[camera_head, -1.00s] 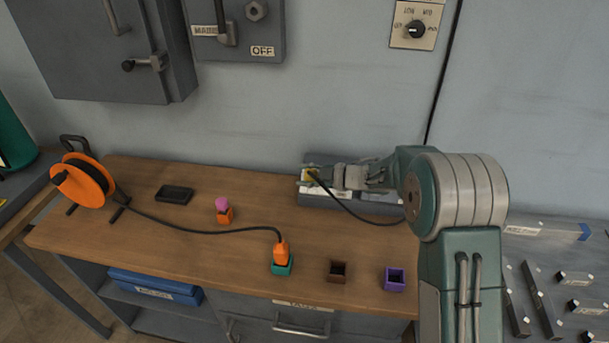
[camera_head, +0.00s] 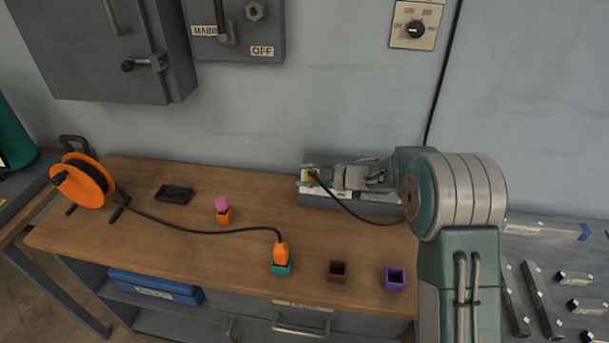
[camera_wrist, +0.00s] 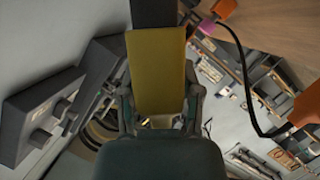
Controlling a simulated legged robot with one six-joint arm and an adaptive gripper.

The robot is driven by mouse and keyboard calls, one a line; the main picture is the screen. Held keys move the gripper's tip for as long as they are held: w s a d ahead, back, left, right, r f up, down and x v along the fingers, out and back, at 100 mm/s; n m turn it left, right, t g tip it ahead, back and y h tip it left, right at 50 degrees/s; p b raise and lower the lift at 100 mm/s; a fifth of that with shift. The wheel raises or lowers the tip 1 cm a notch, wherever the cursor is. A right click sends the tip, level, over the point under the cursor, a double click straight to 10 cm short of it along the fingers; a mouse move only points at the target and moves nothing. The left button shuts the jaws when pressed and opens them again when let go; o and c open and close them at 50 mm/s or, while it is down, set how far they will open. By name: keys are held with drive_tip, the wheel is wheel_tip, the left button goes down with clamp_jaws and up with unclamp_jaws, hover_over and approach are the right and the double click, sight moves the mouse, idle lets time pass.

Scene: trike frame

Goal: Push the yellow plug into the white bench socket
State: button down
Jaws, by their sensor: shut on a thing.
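The yellow plug (camera_head: 309,175) is held in my gripper (camera_head: 312,177), over the left end of a grey box at the back of the bench. In the wrist view the plug (camera_wrist: 156,65) is a large yellow block between the two fingers of my gripper (camera_wrist: 157,95). A black cord hangs from the plug and curves right beneath my arm. A white patch (camera_head: 312,194) shows just below the plug; I cannot tell whether it is the socket's face or a label. The plug's front end is hidden, so I cannot see whether it is in the socket.
The grey box (camera_head: 345,207) stands against the wall. An orange cable reel (camera_head: 83,183) runs a cord to an orange plug (camera_head: 281,253) on a teal socket. Brown (camera_head: 338,271) and purple (camera_head: 394,279) sockets stand near the front edge.

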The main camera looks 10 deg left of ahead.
drive_tip(key=shift+w+f, duration=0.35)
drive_tip(key=shift+f, duration=0.1)
drive_tip(key=shift+s+r, duration=0.35)
drive_tip(key=shift+r, duration=0.1)
drive_tip(key=shift+w+f, duration=0.35)
drive_tip(key=shift+f, duration=0.1)
idle(1.4)
drive_tip(key=shift+c, duration=1)
unclamp_jaws()
drive_tip(key=v, duration=1.2)
drive_tip(key=shift+w+f, duration=0.1)
